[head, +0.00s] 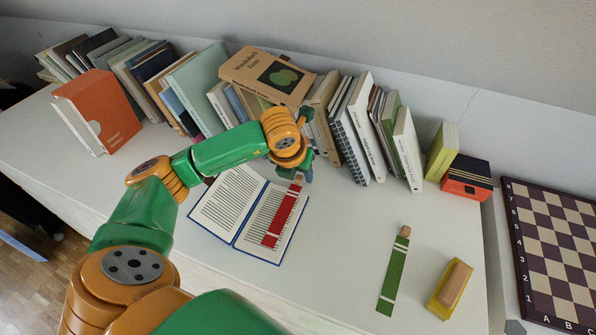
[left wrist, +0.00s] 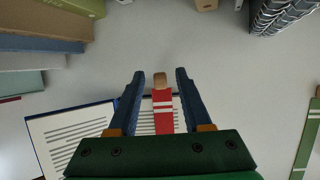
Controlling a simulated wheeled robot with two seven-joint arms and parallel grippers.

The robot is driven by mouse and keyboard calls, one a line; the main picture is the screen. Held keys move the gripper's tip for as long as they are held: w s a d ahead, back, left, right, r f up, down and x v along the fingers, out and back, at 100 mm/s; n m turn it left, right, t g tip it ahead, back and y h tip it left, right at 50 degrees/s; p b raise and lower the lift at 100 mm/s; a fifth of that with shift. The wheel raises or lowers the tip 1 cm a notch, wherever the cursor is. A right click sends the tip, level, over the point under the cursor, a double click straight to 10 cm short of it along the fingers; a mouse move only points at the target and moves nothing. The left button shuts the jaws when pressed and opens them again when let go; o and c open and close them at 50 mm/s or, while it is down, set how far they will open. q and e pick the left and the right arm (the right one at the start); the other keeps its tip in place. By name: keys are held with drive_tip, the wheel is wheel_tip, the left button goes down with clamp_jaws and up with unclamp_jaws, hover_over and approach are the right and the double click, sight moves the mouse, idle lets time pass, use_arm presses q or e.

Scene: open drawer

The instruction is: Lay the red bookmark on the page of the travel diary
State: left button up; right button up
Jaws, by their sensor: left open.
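The red bookmark (head: 281,218) lies on the right page of the open travel diary (head: 232,207), its tan end toward the diary's far edge. In the left wrist view the bookmark (left wrist: 163,108) shows between the fingers of my left gripper (left wrist: 158,78), its tan tip near the fingertips. The fingers are open, one on each side, with gaps between them and the bookmark. In the head view my left gripper (head: 309,174) is partly hidden by its own arm, just beyond the diary's far edge. My right gripper is not in view.
A green bookmark (head: 394,275) and a yellow block with a wooden grip (head: 449,290) lie to the right. Rows of books (head: 354,130) stand along the back wall. A chessboard (head: 552,250) is at far right.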

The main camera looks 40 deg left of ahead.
sight(291, 197)
use_arm(q)
drive_tip(key=v, duration=1.2)
drive_tip(key=shift+r+p, duration=0.15)
drive_tip(key=shift+p, duration=0.2)
